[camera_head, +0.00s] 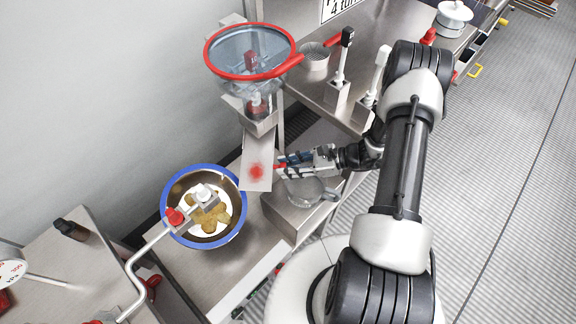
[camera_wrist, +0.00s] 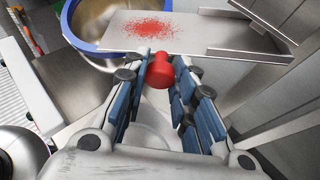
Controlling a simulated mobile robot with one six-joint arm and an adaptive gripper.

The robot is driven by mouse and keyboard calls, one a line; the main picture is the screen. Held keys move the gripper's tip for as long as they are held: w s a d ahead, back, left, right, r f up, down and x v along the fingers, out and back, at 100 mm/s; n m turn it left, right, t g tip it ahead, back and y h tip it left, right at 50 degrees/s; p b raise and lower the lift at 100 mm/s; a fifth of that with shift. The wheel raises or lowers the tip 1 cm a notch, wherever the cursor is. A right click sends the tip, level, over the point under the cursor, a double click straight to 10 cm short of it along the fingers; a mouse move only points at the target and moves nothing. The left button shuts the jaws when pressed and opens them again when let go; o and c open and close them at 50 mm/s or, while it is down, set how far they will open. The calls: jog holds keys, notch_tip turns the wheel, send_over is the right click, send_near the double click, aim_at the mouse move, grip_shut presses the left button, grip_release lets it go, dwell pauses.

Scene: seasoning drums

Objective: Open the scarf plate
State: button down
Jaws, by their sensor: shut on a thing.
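The scarf plate appears to be the flat metal plate (camera_head: 257,183) sloping below the hopper; in the wrist view (camera_wrist: 215,32) it crosses the top. Red powder (camera_wrist: 148,27) lies on it. A red knob (camera_wrist: 160,70) sits at the plate's near edge, and a bit of red shows at the fingertips in the head view. My gripper (camera_head: 284,170) reaches the plate from the right. In the wrist view my gripper (camera_wrist: 160,82) has its blue-padded fingers on both sides of the knob, shut on it. The fingers hide part of the knob.
A blue-rimmed drum (camera_head: 243,213) with brown pieces inside stands left of the plate. A clear hopper with a red rim (camera_head: 209,62) is above it. A glass jug (camera_head: 305,192) stands just under my gripper. Upright levers (camera_head: 341,72) stand at the back right.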

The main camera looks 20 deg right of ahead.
jog(key=shift+s+a, duration=0.1)
jog(key=c, duration=1.3)
grip_release()
jog(key=v, duration=1.2)
